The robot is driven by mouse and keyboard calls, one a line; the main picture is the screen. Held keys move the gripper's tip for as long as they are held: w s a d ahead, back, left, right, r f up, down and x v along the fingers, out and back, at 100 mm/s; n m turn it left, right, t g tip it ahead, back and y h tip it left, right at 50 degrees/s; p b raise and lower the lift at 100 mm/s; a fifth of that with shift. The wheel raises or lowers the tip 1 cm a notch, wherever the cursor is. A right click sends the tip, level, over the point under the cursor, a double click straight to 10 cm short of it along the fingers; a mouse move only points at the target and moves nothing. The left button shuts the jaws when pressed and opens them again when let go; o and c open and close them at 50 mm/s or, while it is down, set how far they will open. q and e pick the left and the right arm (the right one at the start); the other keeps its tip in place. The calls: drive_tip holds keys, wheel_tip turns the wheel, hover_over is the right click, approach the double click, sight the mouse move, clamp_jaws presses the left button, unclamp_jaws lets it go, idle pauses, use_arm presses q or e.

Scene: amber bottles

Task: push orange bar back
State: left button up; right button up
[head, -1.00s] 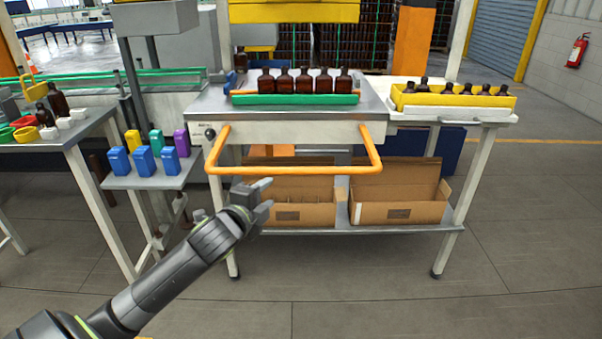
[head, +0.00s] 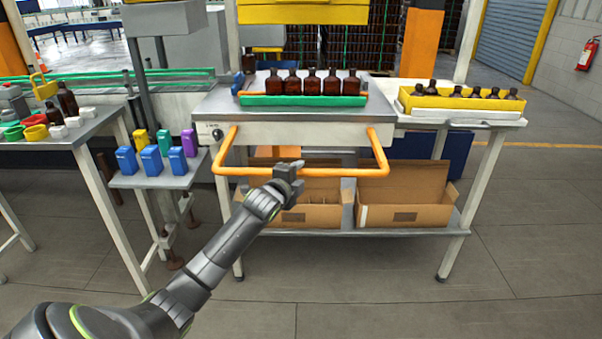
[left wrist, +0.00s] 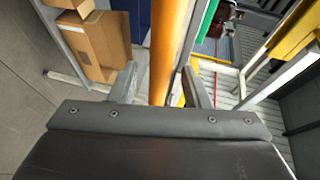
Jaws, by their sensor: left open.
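The orange bar (head: 330,172) is a U-shaped handle on the front of the grey bench (head: 300,130), its front rail running level toward me. My left gripper (head: 290,168) is at the front rail, left of its middle. In the left wrist view the bar (left wrist: 170,50) runs between the two spread fingers of my left gripper (left wrist: 160,85), which is open. I cannot tell whether a finger touches the bar. My right gripper is not in view.
Amber bottles (head: 307,83) stand in a green tray (head: 300,100) on the bench. Two open cardboard boxes (head: 405,213) sit on the lower shelf. A yellow tray (head: 460,104) of bottles is at right. Blue containers (head: 152,160) stand on a small table at left.

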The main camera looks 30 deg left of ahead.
use_arm(q)
drive_tip(key=shift+x, duration=1.15)
clamp_jaws()
